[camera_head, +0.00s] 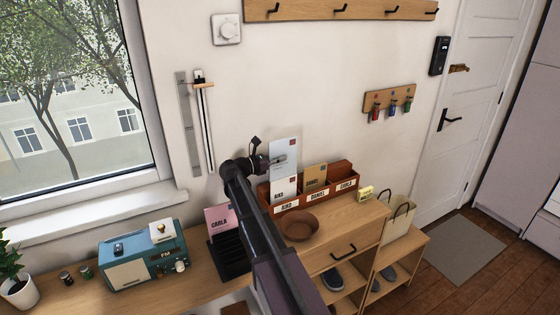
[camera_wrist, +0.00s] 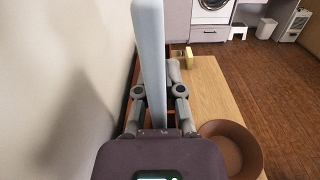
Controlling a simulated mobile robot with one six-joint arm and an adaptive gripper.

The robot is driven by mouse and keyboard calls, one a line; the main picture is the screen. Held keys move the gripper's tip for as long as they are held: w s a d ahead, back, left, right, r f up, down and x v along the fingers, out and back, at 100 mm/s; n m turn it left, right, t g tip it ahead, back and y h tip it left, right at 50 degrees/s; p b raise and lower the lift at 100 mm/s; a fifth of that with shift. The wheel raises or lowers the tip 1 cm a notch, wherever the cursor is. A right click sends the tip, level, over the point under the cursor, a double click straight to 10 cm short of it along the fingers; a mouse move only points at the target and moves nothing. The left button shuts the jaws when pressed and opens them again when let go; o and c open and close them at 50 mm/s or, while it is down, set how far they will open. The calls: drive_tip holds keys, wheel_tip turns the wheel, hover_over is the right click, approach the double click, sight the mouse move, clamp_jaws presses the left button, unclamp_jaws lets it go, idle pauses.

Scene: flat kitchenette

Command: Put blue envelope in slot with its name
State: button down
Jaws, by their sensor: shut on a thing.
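The pale blue envelope (camera_head: 284,180) stands upright in my gripper (camera_head: 279,160), with a short name at its lower end that looks like AIKO. In the wrist view the envelope (camera_wrist: 149,60) is seen edge-on between the fingers of my gripper (camera_wrist: 158,92). The brown-red letter holder (camera_head: 333,192) has three labelled slots, apparently AIKO, DANIEL and CARLA from left to right. The envelope's lower end is at the left slot, just above its label; I cannot tell how deep it sits. A tan envelope (camera_head: 315,175) stands in the middle slot.
A brown bowl (camera_head: 299,228) stands on the cabinet in front of the holder. A pink envelope (camera_head: 218,219) marked CARLA is in a black rack (camera_head: 232,262) at left, near a blue radio (camera_head: 144,264). A small yellow object (camera_head: 365,193) sits right of the holder. The wall is close behind.

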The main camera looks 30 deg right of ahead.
drive_tip(key=shift+f, duration=0.1)
drive_tip(key=c, duration=0.8)
unclamp_jaws()
drive_tip(key=shift+w, duration=0.1)
drive_tip(key=shift+o, duration=0.2)
drive_tip(key=shift+a, duration=0.15)
drive_tip(key=a, duration=1.1)
drive_tip(key=shift+s+a, duration=0.25)
drive_tip(key=shift+a, duration=0.1)
drive_tip(key=shift+s, duration=0.1)
